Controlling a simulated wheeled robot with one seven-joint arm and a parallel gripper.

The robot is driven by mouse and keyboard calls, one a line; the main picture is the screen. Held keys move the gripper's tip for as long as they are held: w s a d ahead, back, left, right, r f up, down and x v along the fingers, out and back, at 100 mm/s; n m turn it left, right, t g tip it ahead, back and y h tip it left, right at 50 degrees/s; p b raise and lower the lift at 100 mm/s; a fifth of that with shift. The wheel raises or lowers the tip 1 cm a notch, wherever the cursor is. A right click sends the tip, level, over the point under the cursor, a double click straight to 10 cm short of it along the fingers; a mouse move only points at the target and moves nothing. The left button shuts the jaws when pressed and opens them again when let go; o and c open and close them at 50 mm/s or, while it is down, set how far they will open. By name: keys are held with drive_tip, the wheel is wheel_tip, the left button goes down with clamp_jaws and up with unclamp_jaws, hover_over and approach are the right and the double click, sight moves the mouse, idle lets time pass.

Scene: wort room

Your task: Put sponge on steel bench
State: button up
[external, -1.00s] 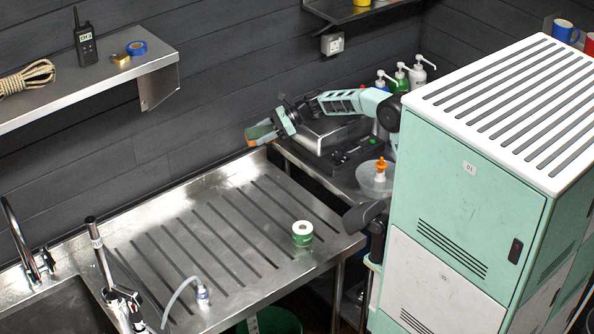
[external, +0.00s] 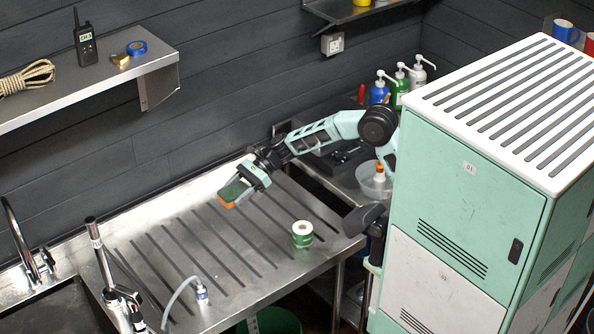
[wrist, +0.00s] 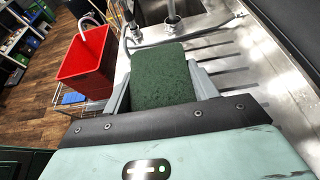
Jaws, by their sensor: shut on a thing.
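The sponge (external: 234,194), green on top with an orange side, is held in my gripper (external: 238,190) above the back part of the steel bench (external: 180,262). In the wrist view the sponge's dark green face (wrist: 163,75) sits between the two grey fingers, which press on its sides. The bench is a ribbed metal drainboard; its surface also shows in the wrist view (wrist: 215,50). The sponge appears to be a little above the bench; I cannot tell the exact gap. The sponge's underside is hidden.
The middle of the bench is clear.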

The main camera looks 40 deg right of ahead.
sight(240, 248)
wheel_tip(240, 248, down, 22)
drive_tip(key=shift+f, duration=0.1)
idle(0.4)
drive_tip(key=shift+f+b, duration=0.2)
drive_tip(key=shift+b, duration=0.1)
drive_tip(key=o, duration=0.9)
drive_tip(key=shift+o, duration=0.2)
drive_tip(key=shift+r, duration=0.2)
